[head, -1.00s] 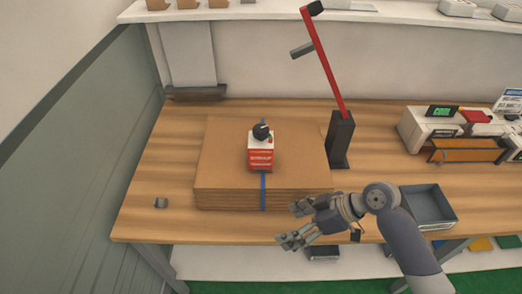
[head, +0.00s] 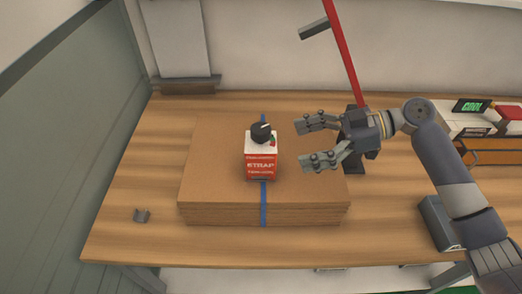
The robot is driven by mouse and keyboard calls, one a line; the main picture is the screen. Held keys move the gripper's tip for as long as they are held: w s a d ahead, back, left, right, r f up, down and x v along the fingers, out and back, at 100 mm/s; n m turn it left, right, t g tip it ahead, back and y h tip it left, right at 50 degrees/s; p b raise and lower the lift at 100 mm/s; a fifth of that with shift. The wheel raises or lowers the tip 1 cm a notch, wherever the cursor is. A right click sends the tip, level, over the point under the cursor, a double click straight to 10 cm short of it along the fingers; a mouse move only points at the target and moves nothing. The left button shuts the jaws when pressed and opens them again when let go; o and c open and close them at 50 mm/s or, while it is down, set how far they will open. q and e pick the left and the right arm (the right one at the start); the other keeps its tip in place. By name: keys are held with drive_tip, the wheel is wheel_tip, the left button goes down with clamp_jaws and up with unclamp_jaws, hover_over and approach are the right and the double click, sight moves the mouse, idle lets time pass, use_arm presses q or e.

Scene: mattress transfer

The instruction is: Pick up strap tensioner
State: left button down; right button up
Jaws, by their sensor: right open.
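The strap tensioner (head: 261,157) is a red and white box with a black knob on top. It stands upright on a stack of brown cardboard (head: 220,170), over a blue strap (head: 263,214) that runs across the stack. My right gripper (head: 308,144) is open and empty, just to the right of the tensioner, its fingers pointing left toward it. A gap shows between the fingertips and the box. My left gripper is not in view.
A red post (head: 345,55) rises behind my right gripper. A grey bin (head: 438,222) and a machine with a green display (head: 470,105) are at right.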

sight(264, 153)
drive_tip(key=shift+s+a+p, duration=0.15)
drive_tip(key=shift+a+p, duration=0.35)
drive_tip(key=shift+a, duration=0.6)
drive_tip(key=x, duration=0.3)
drive_tip(key=shift+s+p, duration=0.25)
drive_tip(key=shift+p, duration=0.15)
drive_tip(key=shift+a+f, duration=0.15)
drive_tip(key=shift+a, duration=0.15)
drive_tip(key=p+x, duration=0.2)
drive_tip(key=x, duration=0.2)
drive_tip(key=shift+w+p, duration=0.1)
drive_tip(key=shift+p, duration=0.3)
drive_tip(key=shift+a+f, duration=0.2)
drive_tip(key=shift+a, duration=0.1)
drive_tip(key=shift+f, duration=0.1)
drive_tip(key=c, duration=1.8)
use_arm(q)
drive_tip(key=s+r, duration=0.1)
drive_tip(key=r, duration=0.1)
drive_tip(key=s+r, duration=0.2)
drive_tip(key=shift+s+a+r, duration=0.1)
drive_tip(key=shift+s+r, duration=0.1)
use_arm(e)
drive_tip(key=shift+w, duration=0.1)
